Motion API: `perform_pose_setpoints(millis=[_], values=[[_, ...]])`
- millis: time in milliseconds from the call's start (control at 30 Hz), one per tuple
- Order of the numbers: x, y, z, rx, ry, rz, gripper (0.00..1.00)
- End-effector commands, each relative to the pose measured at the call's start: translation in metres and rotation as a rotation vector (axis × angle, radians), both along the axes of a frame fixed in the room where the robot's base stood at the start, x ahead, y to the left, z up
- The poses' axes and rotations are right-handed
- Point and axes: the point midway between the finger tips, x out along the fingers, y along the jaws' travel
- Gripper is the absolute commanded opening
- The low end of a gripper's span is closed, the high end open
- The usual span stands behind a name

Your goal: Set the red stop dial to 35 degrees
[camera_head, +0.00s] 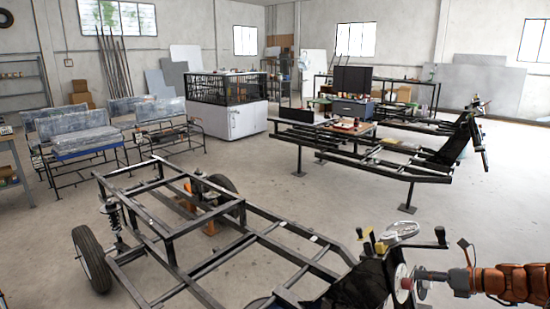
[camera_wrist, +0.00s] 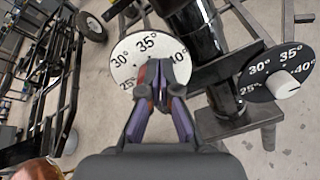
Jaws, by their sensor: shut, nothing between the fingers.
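The red stop dial (camera_wrist: 142,76) shows as a sliver beside my fingers in the wrist view, in front of a round white scale plate (camera_wrist: 124,52) marked 25°, 30°, 35° and 40°. Its pointer is hidden by my gripper, so I cannot tell its setting. My gripper (camera_wrist: 165,72) is shut, its fingertips over the lower middle of the plate; I cannot tell whether they touch the dial. In the head view the red dial (camera_head: 406,283) and white plate (camera_head: 400,271) are at the lower right, with my gripper (camera_head: 421,283) just right of them.
A black scale plate (camera_wrist: 259,72) with a white knob (camera_wrist: 283,84) stands right of the white plate. A black cylinder (camera_wrist: 194,35) rises between them. A wheeled metal frame (camera_head: 170,245) fills the foreground. Another frame (camera_head: 310,150) stands behind; open floor lies between.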

Motion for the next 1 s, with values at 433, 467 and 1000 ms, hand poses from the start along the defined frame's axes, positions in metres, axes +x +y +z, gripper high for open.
perform_pose_setpoints(millis=[433,467,1000], values=[[0.0077,0.0098,-0.005,0.0,0.002,0.001,0.0],[0.0076,0.0097,-0.0051,0.0,0.002,0.001,0.0],[0.0059,0.0095,-0.0054,0.0,0.004,0.001,0.0]])
